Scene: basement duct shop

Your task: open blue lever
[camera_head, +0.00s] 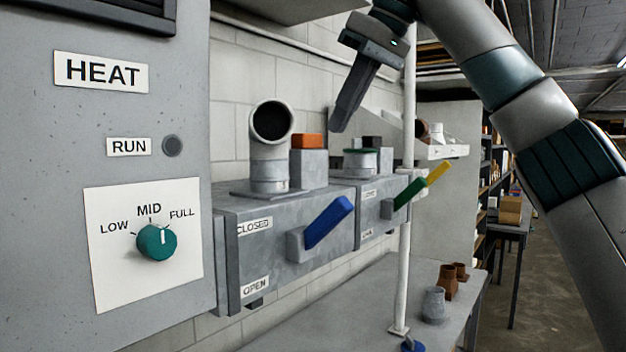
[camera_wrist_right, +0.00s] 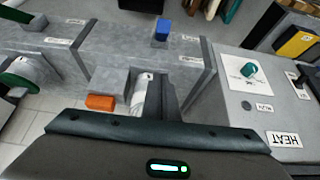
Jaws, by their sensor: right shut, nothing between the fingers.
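The blue lever (camera_head: 329,222) sticks out from the front of a grey duct box, tilted up and to the right. A CLOSED label (camera_head: 254,226) is above left of it and an OPEN label (camera_head: 255,287) is lower left. My right gripper (camera_head: 340,128) is shut and empty, hanging above and behind the lever, apart from it. In the right wrist view the blue lever (camera_wrist_right: 162,29) shows beyond the fingers (camera_wrist_right: 170,84). My left gripper is in neither view.
Green (camera_head: 409,192) and yellow (camera_head: 439,172) levers are to the right, near a white vertical pole (camera_head: 404,270). A HEAT panel (camera_head: 60,250) is at left. Space before the blue lever looks clear.

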